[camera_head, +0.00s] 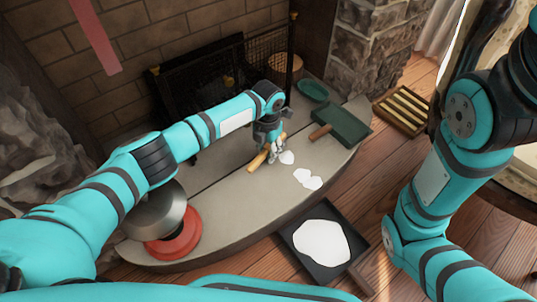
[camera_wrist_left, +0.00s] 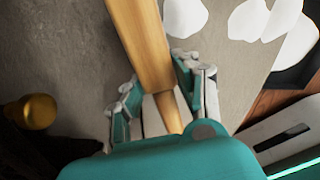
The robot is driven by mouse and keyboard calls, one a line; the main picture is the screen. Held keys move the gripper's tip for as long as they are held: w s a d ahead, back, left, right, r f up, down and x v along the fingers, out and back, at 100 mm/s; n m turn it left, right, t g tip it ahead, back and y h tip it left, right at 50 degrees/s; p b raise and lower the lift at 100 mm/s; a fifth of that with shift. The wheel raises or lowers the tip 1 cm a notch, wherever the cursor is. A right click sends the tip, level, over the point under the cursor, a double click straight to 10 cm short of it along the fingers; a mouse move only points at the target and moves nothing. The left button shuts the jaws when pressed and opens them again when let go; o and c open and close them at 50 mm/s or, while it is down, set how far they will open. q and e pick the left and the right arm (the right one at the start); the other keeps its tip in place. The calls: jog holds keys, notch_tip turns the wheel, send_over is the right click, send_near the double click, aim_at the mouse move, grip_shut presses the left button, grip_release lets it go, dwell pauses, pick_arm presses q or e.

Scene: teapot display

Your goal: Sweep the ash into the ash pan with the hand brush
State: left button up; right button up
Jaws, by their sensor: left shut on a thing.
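My left gripper (camera_head: 272,148) is shut on the wooden handle of the hand brush (camera_head: 258,161), low over the stone hearth. In the left wrist view the wooden handle (camera_wrist_left: 142,42) runs between the fingers (camera_wrist_left: 158,100); I cannot make out any bristles. White ash patches (camera_head: 307,179) lie on the hearth just right of the gripper, and they also show at the top of the left wrist view (camera_wrist_left: 250,20). The ash pan (camera_head: 290,237), a dark square tray, sits on the floor before the hearth with a large white patch inside. My right gripper is out of view.
A green pan with a wooden handle (camera_head: 343,125) and a green dish (camera_head: 312,90) rest on the hearth's right part. A metal and red round object (camera_head: 172,245) stands at its left end. A slatted wooden rack (camera_head: 405,108) lies on the floor at right. A fire screen (camera_head: 268,62) stands behind.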

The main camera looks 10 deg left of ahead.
pick_arm(q)
jog(key=shift+f+b, duration=0.45)
jog(key=shift+f, duration=0.1)
dwell(0.4)
